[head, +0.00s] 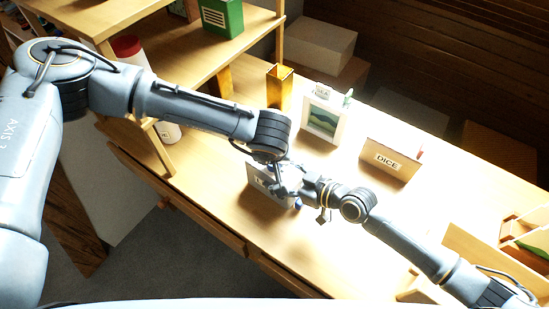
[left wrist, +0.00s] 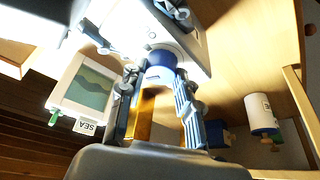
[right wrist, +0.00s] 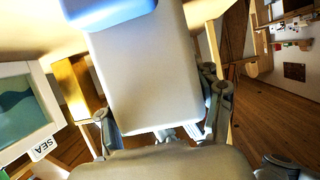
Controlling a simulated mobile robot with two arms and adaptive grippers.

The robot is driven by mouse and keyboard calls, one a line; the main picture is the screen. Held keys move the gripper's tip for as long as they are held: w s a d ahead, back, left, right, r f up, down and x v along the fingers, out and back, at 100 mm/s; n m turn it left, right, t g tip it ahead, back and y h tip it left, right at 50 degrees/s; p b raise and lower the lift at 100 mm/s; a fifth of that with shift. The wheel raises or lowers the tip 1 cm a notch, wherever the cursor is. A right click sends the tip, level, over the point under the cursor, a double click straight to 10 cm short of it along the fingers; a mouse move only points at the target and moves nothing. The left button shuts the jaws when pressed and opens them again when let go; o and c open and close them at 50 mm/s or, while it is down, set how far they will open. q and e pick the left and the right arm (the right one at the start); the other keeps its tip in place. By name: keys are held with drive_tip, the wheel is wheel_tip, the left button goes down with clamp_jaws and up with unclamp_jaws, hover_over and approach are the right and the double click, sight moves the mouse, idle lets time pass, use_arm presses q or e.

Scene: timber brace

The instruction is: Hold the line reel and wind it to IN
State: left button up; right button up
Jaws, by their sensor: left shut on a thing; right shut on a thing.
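The line reel has a pale body and a blue round part. In the head view a pale panel (head: 268,198) shows below the meeting grippers, partly covered by them, with a label too small to read. In the left wrist view the blue part (left wrist: 162,60) sits between the fingers of my left gripper (left wrist: 158,80), in front of the pale body (left wrist: 192,38). My left gripper is shut on the blue part. In the right wrist view the pale body (right wrist: 145,75) fills the space between the fingers of my right gripper (right wrist: 160,112), which is shut on it.
A framed green picture (head: 322,120), an amber vase (head: 279,88) and a DICE box (head: 390,160) stand behind on the wooden table. A shelf (head: 205,50) is at the back left. A wooden tray (head: 490,235) is at the right. The table's front edge is close.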

use_arm(q)
drive_tip(key=shift+s+d+m+h, duration=0.25)
drive_tip(key=shift+m+h, duration=0.15)
drive_tip(key=shift+m, duration=0.5)
drive_tip(key=o, duration=1.1)
drive_tip(key=shift+c, duration=0.2)
drive_tip(key=shift+o, duration=0.5)
drive_tip(key=shift+w+a, duration=0.1)
drive_tip(key=shift+a, duration=0.05)
drive_tip(key=v, duration=1.2)
